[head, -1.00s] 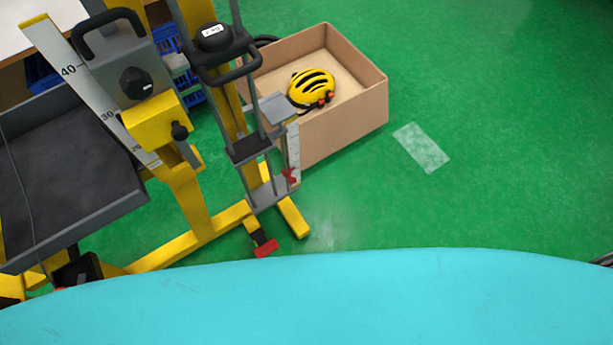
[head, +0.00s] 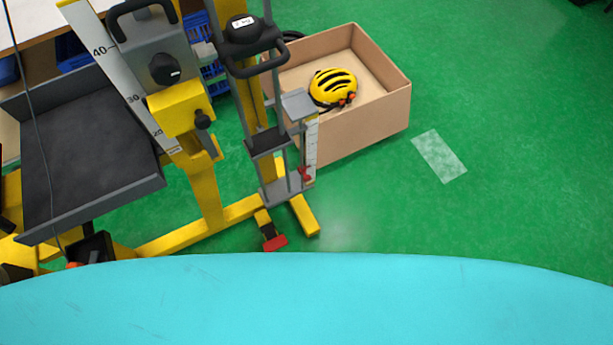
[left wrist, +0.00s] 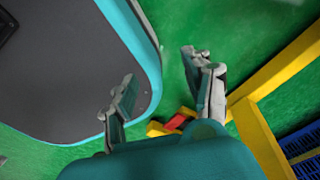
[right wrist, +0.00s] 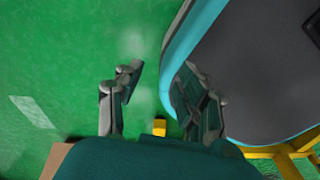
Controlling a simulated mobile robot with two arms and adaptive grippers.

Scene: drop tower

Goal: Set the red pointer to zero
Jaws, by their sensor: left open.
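The small red pointer (head: 305,174) sits near the lower end of a short white upright scale (head: 311,145) on the drop tower (head: 283,187), in the head view. The marks on that scale are too small to read. My left gripper (left wrist: 160,68) is open and empty in the left wrist view, above the floor beside my base. My right gripper (right wrist: 162,72) is open and empty in the right wrist view, also over the floor beside my base. Neither gripper shows in the head view, and both are away from the pointer.
A cardboard box (head: 385,112) holding a yellow helmet (head: 333,87) stands right behind the tower. A red pedal (head: 275,243) lies at its foot. A larger scale (head: 115,65) and a grey tray (head: 80,150) are at left.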

